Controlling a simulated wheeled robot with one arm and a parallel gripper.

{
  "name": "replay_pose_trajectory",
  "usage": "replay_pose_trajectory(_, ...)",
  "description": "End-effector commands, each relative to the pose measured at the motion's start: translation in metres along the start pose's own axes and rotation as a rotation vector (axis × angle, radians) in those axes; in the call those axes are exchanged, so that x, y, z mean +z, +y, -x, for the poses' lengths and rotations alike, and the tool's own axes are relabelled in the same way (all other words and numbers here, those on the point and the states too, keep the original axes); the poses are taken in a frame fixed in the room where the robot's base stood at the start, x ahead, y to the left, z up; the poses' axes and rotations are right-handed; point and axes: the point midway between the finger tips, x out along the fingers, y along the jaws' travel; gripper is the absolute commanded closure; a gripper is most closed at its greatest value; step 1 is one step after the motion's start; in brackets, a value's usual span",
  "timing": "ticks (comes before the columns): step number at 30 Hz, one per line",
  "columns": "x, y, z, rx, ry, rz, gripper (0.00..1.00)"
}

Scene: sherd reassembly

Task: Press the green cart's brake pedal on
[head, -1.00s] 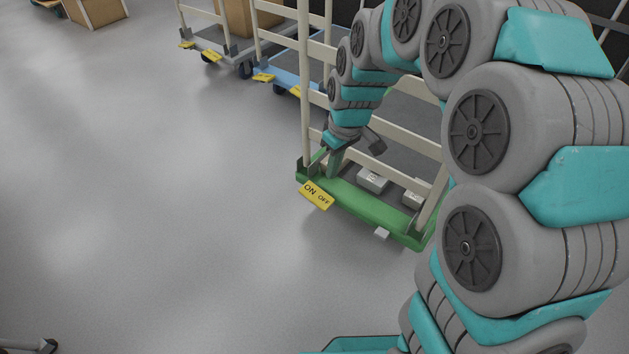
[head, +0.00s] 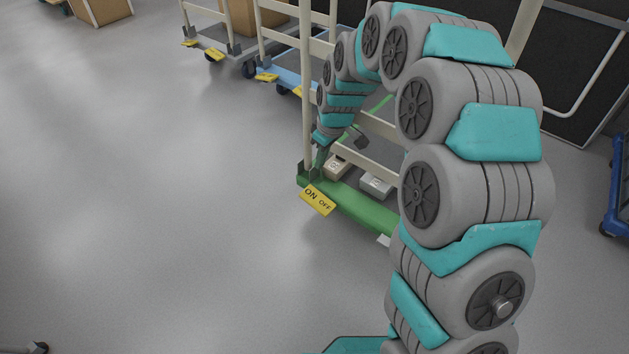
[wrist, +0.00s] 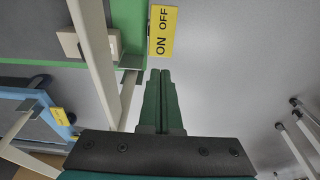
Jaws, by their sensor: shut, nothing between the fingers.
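The green cart (head: 362,209) stands in the middle of the head view, with cream rails; my arm hides its right part. Its yellow pedal plate (head: 317,200), marked ON and OFF, sticks out from the near left edge. The plate also shows at the top of the wrist view (wrist: 162,31), beside the green edge (wrist: 128,35). My gripper (head: 318,171) is over the cart's left corner by the upright. In the wrist view its fingers (wrist: 161,72) are together and empty, pointing at the ON end. I cannot tell their height above the plate.
Light boxes (head: 376,184) lie on the green cart's deck. A blue cart (head: 284,78) and a grey cart (head: 222,46) stand behind it, each with yellow plates. Another blue cart (head: 614,215) is at the right edge.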

Motion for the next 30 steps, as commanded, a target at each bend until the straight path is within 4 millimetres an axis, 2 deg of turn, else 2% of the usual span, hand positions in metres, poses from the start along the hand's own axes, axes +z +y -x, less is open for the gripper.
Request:
replay_pose_trajectory(8, 0.001, -0.001, -0.025, -0.002, -0.003, -0.001, 1.00)
replay_pose_trajectory(24, 0.001, -0.001, -0.124, -0.002, -0.002, 0.000, 1.00)
replay_pose_trajectory(30, 0.001, 0.000, -0.139, -0.001, -0.001, 0.000, 1.00)
